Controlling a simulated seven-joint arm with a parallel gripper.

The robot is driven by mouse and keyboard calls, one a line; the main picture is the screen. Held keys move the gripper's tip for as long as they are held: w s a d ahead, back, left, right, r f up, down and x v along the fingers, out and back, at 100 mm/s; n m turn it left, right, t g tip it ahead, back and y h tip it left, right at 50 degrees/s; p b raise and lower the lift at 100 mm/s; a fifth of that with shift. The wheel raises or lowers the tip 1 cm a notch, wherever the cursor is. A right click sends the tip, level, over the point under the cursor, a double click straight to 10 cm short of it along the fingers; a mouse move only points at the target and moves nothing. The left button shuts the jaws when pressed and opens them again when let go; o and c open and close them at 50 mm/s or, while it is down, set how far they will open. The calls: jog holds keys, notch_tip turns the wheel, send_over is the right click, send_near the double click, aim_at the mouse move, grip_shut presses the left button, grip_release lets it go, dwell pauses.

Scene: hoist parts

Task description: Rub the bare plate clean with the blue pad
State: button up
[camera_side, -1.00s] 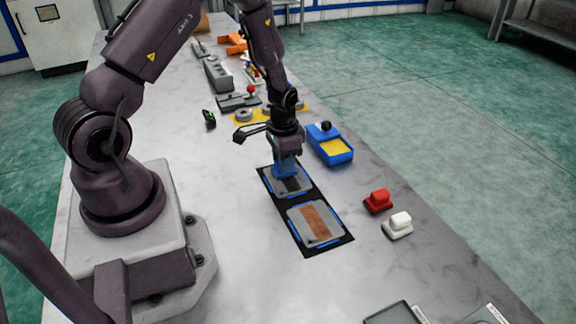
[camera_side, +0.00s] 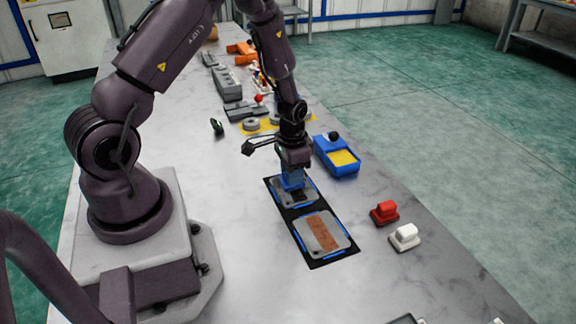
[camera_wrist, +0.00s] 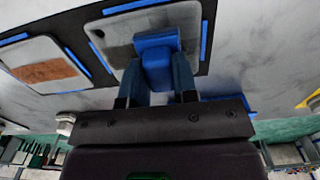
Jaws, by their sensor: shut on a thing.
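My gripper (camera_side: 292,168) is shut on the blue pad (camera_side: 291,180). The pad also shows between the fingers in the wrist view (camera_wrist: 156,58). It is at the far grey plate (camera_side: 303,199), over or on its surface; I cannot tell if it presses on it. That plate bears a darker grey patch, partly hidden by the pad, and shows in the wrist view (camera_wrist: 112,32). The near plate (camera_side: 336,233) has a brown strip across it and lies at left in the wrist view (camera_wrist: 28,53). Both plates lie on a black mat (camera_side: 319,262) between blue edge strips.
A red block (camera_side: 384,212) and a white block (camera_side: 404,236) stand right of the plates. A blue box (camera_side: 336,157) with a yellow top stands behind right. Several grey and orange parts line the bench further back. The bench at front is mostly clear.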

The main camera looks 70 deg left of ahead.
jog(key=shift+d, duration=3.55)
jog(key=shift+d+r, duration=0.1)
jog(key=shift+d, duration=0.05)
notch_tip(320, 180, up, 8)
jog(key=shift+f, duration=0.25)
